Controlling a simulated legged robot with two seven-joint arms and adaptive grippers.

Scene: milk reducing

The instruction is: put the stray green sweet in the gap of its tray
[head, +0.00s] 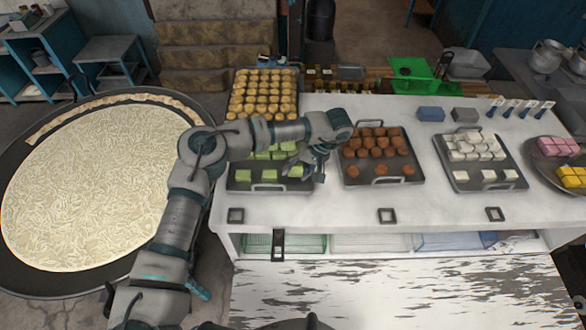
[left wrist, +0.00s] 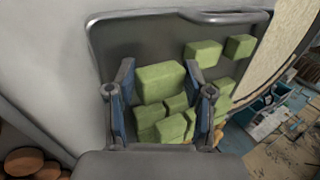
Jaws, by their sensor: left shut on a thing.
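The tray (head: 240,187) of green sweets is dark metal with a handle, on the left part of the white counter. My left gripper (head: 312,172) is over its right front part. In the left wrist view the gripper (left wrist: 163,105) has its fingers on both sides of a green sweet (left wrist: 160,80), shut on it. This sweet (head: 295,171) shows in the head view beside the fingers. Two front-row sweets (left wrist: 203,53) (left wrist: 239,46) sit in line with it. Several more green sweets are behind, partly hidden by the fingers and arm. I cannot tell whether the held sweet touches the tray.
A tray of brown sweets (head: 381,181) stands close to the right of my gripper. A tray of white sweets (head: 461,181) is further right. A tray of golden sweets (head: 262,92) is behind. A large round pan (head: 90,185) is at left. The counter's front strip is mostly clear.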

